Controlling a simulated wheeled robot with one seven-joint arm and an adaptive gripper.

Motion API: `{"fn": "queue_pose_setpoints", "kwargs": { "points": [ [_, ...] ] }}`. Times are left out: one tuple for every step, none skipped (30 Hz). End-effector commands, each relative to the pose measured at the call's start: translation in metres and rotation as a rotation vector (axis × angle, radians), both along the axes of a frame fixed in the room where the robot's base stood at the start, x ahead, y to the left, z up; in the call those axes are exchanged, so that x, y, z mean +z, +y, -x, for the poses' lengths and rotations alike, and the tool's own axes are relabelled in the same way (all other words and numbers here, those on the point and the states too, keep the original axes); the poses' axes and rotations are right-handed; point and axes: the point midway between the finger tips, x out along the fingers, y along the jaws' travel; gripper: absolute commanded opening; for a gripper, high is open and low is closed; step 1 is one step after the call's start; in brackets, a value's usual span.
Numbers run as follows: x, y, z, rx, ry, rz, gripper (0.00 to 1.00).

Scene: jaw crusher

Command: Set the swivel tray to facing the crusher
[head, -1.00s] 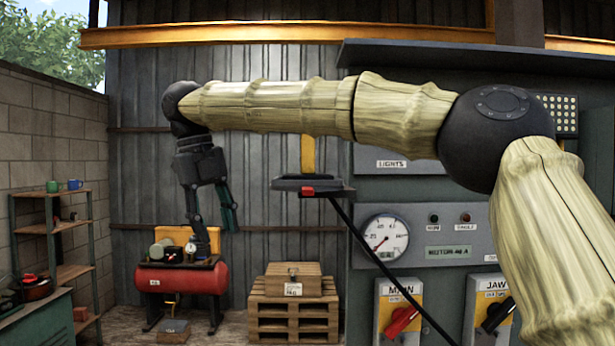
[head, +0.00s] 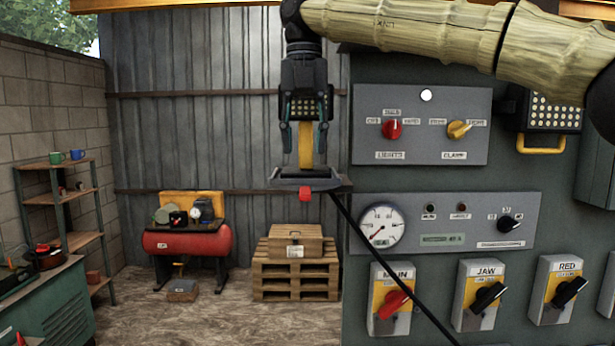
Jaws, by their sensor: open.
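The swivel tray (head: 331,187) is a shallow dark tray beside the left edge of the grey control panel. A small red knob (head: 305,194) sits at its front. My gripper (head: 305,149) points down above the tray in the head view. Its two fingers are apart, with nothing visibly held between them. The fingertips appear a little above the tray's back rim; I cannot tell the exact gap in depth. The crusher itself is not clearly identifiable in this view.

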Motion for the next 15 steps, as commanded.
{"fn": "queue_pose_setpoints", "kwargs": {
  "points": [
    [-0.005,-0.001,0.000,0.001,0.003,0.002,0.41],
    [-0.010,-0.001,0.000,0.000,0.002,0.001,0.41],
    [-0.016,-0.001,0.000,0.000,0.002,0.001,0.41],
    [-0.021,-0.002,0.000,0.000,0.002,0.002,0.41],
    [-0.025,-0.001,0.000,0.001,0.002,0.002,0.41],
    [-0.032,-0.001,0.000,0.001,0.002,0.002,0.41],
    [-0.036,-0.001,0.000,0.000,0.003,0.002,0.41],
    [-0.041,-0.001,0.000,0.000,0.002,0.001,0.41],
    [-0.047,-0.001,0.000,0.001,0.002,0.001,0.41],
    [-0.051,-0.001,0.000,0.001,0.002,0.002,0.41],
    [-0.055,-0.001,0.000,0.001,0.002,0.001,0.41],
    [-0.060,-0.001,0.000,0.001,0.002,0.002,0.41],
    [-0.064,-0.001,0.000,0.000,0.002,0.002,0.41],
    [-0.067,-0.001,-0.001,0.000,0.001,0.002,0.41],
    [-0.070,-0.001,0.000,0.000,0.001,0.002,0.41]
  ]
}}
